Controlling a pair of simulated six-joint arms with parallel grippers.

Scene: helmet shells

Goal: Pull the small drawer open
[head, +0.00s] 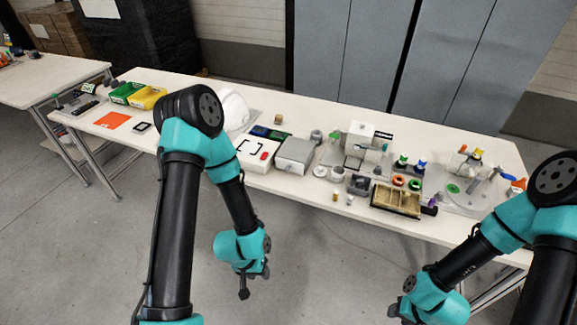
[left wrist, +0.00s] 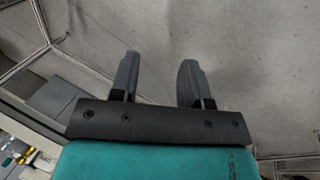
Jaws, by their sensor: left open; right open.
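A small grey box (head: 295,154), which looks like the small drawer unit, sits near the front edge of the table, right of a white box. I cannot make out a handle or whether its drawer is open. My left gripper (head: 248,283) hangs in front of the table, below and left of the grey box, touching nothing. In the left wrist view the two fingers of this gripper (left wrist: 158,78) are apart with only floor between them. My right gripper (head: 397,309) is open and empty at the lower right, in front of the table and far from the box.
The white table (head: 232,178) holds a white box (head: 257,153), a white helmet shell (head: 232,108), a wooden tray (head: 396,199) and several small parts. Green and yellow bins (head: 147,97) stand at the left. Grey lockers (head: 400,60) stand behind. The floor in front is clear.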

